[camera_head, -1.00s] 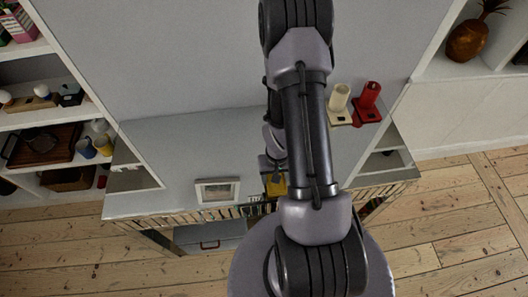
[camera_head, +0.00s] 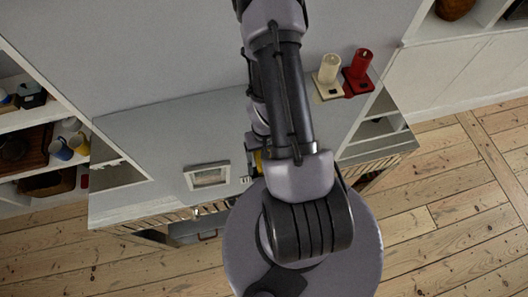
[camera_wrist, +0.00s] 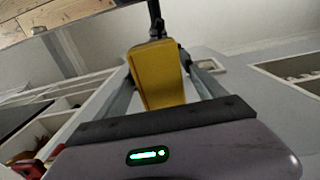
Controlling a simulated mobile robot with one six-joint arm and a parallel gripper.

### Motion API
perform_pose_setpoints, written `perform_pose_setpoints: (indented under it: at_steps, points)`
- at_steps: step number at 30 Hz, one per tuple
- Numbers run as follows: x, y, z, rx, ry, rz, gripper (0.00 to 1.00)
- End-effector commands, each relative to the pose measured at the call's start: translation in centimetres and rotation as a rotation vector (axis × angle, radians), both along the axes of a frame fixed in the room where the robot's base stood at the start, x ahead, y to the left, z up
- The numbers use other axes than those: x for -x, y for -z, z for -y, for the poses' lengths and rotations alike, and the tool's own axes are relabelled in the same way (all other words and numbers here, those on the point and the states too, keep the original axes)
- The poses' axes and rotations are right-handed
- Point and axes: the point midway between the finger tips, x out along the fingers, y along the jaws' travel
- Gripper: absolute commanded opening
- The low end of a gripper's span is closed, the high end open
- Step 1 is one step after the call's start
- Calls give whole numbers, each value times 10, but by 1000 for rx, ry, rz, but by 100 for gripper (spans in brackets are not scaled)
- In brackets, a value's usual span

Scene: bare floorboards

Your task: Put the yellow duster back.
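The yellow duster (camera_wrist: 158,75) is upright in the wrist view, between the two grey fingers of my gripper (camera_wrist: 163,50), with a dark handle or stem above it. The fingers close in on its sides, and it looks gripped. In the head view only a small yellow sliver of the duster (camera_head: 259,161) shows beside my arm, over the grey cabinet top (camera_head: 160,140). My arm hides most of my gripper and the duster there.
Shelves with blue and yellow mugs (camera_head: 61,149) are at the left. Floorboards (camera_head: 460,215) are clear at the right.

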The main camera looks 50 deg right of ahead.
Motion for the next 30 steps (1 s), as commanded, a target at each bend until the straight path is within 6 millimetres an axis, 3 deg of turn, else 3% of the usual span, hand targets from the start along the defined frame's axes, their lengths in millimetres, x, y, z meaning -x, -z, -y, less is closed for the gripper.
perform_pose_setpoints:
  at_steps: [7, 15, 18, 27, 29, 30]
  points:
    - [-1, -10, 0, 1, 0, 1, 81]
    - [0, -93, 1, 2, -1, 1, 81]
    - [0, -114, 0, 1, 0, -1, 81]
    - [-1, -125, 0, 2, -1, 1, 81]
    - [-8, -135, 0, 11, -4, 13, 81]
    - [-17, -150, -1, 24, -9, 28, 81]
